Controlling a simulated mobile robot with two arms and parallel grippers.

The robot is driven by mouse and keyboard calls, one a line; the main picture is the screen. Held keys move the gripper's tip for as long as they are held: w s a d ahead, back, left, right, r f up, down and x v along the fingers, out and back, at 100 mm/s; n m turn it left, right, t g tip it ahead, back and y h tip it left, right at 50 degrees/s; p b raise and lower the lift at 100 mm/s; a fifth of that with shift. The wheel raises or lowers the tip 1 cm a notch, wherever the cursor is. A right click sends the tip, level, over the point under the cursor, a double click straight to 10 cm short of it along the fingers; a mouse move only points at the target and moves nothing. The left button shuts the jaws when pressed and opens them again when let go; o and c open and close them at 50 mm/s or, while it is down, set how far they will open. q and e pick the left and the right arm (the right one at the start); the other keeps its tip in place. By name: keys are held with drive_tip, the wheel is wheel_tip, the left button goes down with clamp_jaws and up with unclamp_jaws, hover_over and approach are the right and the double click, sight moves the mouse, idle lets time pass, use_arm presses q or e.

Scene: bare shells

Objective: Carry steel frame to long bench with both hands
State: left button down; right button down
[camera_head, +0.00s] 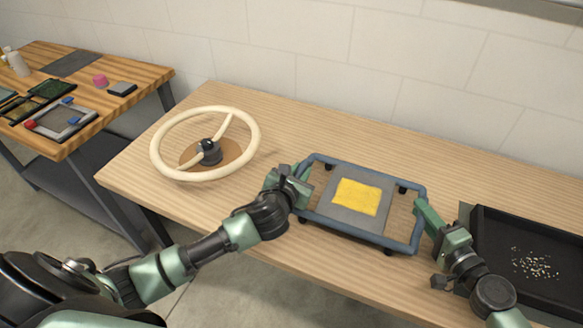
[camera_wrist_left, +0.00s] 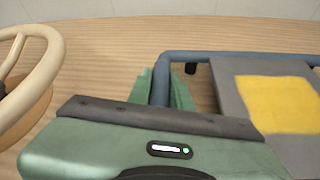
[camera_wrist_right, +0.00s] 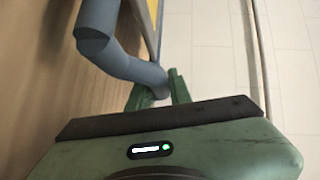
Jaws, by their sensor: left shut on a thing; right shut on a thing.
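The steel frame (camera_head: 350,230) is a blue-grey rectangular tube frame with short black feet. It is over the pale wooden long bench (camera_head: 280,118), and I cannot tell whether its feet touch the top. A grey plate (camera_head: 325,204) with a yellow cloth (camera_head: 357,197) shows inside the frame. My left gripper (camera_head: 303,182) is shut on the frame's left rail, and the frame's corner shows between its fingers in the left wrist view (camera_wrist_left: 161,90). My right gripper (camera_head: 421,212) is shut on the right rail, and its fingers straddle the tube in the right wrist view (camera_wrist_right: 158,90).
A cream steering wheel (camera_head: 254,125) stands on the bench left of the frame. A black tray (camera_head: 520,230) with small pale bits lies close to my right gripper. Another wooden table (camera_head: 140,77) with parts stands at left. The bench behind the frame is clear.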

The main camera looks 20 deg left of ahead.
use_arm(q)
drive_tip(key=shift+d+f+b, duration=0.15)
drive_tip(key=shift+f+b, duration=0.15)
drive_tip(key=shift+f, duration=0.05)
use_arm(e)
drive_tip(key=shift+a+f, duration=0.1)
drive_tip(key=shift+f, duration=0.25)
use_arm(q)
drive_tip(key=c, duration=1.3)
unclamp_jaws()
drive_tip(key=shift+r, duration=0.1)
use_arm(e)
drive_tip(key=c, duration=1.3)
unclamp_jaws()
drive_tip(key=shift+s+r, duration=0.1)
use_arm(q)
drive_tip(key=shift+s, duration=0.1)
